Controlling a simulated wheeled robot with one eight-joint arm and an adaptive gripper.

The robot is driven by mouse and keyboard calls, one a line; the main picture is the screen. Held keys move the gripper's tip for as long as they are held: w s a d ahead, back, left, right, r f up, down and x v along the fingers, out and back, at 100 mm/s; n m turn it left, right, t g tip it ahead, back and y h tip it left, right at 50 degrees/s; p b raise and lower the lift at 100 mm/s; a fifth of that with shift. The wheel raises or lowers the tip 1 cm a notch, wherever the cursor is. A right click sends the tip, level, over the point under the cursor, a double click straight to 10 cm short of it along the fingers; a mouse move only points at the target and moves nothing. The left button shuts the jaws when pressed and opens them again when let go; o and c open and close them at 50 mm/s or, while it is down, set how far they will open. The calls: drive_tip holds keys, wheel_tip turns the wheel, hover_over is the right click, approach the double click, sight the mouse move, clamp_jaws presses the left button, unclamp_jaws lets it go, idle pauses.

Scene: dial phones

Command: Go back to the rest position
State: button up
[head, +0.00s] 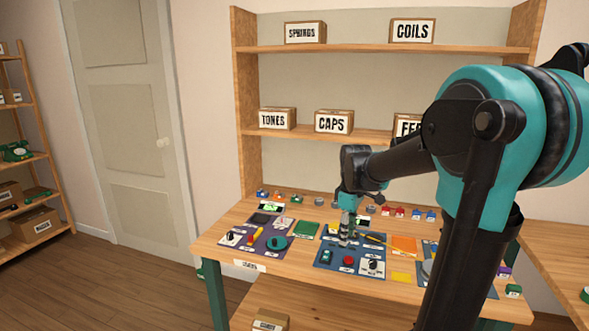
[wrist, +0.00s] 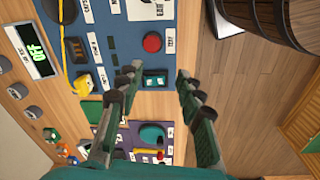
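My gripper (head: 347,238) hangs over the workbench, above the blue mat (head: 322,264), at the end of my bent arm. In the wrist view my gripper (wrist: 157,74) has its two green fingers spread apart. No object shows held between them. A teal two-part switch (wrist: 155,79) and a red button (wrist: 152,42) lie on the blue mat below the fingers. Whether the fingertips touch anything is hard to tell.
Shelves with labelled boxes (head: 333,122) stand behind. Open floor (head: 130,290) lies left.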

drive_tip(key=s+d+f+m+t, duration=0.3)
drive_tip(key=s+f+m, duration=0.8)
drive_tip(key=s, duration=0.7)
wheel_tip(320, 180, down, 2)
drive_tip(key=shift+f, duration=0.15)
